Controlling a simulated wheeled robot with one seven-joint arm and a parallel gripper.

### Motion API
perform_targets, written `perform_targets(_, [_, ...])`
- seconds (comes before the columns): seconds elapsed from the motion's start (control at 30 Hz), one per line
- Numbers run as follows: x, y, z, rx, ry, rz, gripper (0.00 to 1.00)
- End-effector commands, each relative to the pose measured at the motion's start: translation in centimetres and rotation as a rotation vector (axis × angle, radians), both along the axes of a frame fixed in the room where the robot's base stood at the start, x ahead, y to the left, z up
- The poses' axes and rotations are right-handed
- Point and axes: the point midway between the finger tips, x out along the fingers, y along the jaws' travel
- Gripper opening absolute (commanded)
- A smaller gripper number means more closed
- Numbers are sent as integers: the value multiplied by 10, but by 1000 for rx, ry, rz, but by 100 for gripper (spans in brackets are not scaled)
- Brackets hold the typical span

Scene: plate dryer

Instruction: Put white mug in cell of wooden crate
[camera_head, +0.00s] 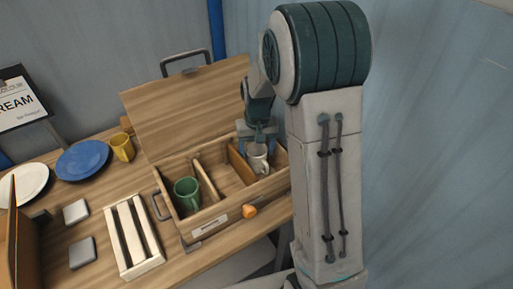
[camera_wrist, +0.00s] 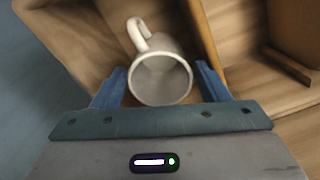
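The white mug (camera_head: 258,160) is in the right-hand cell of the wooden crate (camera_head: 210,213), below my gripper (camera_head: 258,138). In the wrist view the white mug (camera_wrist: 160,78) has its mouth towards the camera and its handle towards the top of the picture. The two blue fingers of my gripper (camera_wrist: 160,80) are on either side of it, with a narrow gap seeming to show at each side, so it looks open. The mug's base is hidden, so I cannot tell whether it touches the cell floor. A green mug (camera_head: 187,194) stands in the crate's left cell.
The crate's lid (camera_head: 185,105) stands raised behind it. A yellow mug (camera_head: 122,147), blue plate (camera_head: 82,160) and white plate (camera_head: 22,184) are at the left. A slatted white rack (camera_head: 133,238) and two grey blocks (camera_head: 76,212) lie left of the crate. Wooden dividers separate the cells.

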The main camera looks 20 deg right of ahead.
Motion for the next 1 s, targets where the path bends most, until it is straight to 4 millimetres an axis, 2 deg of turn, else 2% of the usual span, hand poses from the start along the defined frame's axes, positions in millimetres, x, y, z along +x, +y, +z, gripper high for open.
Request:
perform_targets(0.27, [0,0,2,0,0,0,68])
perform_targets(0.47, [0,0,19,0,-1,0,68])
perform_targets(0.8, [1,-1,93,0,-6,1,68])
perform_targets(1.0, [1,-1,123,0,-3,1,68])
